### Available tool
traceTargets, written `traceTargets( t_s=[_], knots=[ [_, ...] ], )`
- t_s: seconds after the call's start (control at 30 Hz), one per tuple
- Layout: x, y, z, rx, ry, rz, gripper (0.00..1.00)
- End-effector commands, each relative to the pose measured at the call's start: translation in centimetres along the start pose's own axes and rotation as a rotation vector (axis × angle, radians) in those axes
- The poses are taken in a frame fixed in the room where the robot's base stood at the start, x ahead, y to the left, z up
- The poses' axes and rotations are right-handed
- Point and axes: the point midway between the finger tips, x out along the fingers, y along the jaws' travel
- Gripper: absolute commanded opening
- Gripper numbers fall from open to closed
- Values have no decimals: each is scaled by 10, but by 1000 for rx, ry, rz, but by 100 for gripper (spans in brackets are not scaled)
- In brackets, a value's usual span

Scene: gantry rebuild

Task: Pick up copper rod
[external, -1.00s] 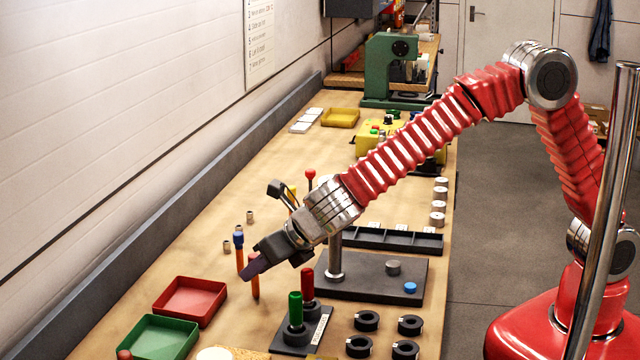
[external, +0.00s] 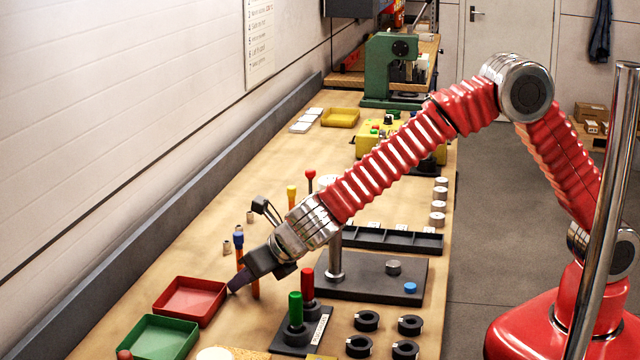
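A copper-coloured rod (external: 255,290) stands upright on the bench; its top is hidden by my gripper. A second orange-brown rod with a blue top (external: 238,242) stands close to its left, also partly hidden. My gripper (external: 236,286) is low over the bench, pointing down and left. Its dark fingertips are left of the copper rod, near the right edge of the red tray. The fingers overlap in this side view, so I cannot tell whether they are open or shut. I see nothing held in them.
The red tray (external: 161,306) and green tray (external: 128,348) are at the front left. Red and green handles (external: 296,308) stand on a dark base to the right. A dark plate with a metal post (external: 335,262) is under my arm. Black rings (external: 366,321) lie at the front right.

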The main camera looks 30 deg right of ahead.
Motion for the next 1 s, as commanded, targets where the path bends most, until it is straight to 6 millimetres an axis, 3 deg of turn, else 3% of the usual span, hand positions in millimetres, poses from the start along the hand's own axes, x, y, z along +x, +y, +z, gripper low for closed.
traceTargets(
  t_s=[0.47,0.77,1.0],
  knots=[
    [-1,0,0,0,0,0,21],
    [-1,0,0,0,0,0,0],
    [-1,0,1,1,-1,1,0]
  ],
)
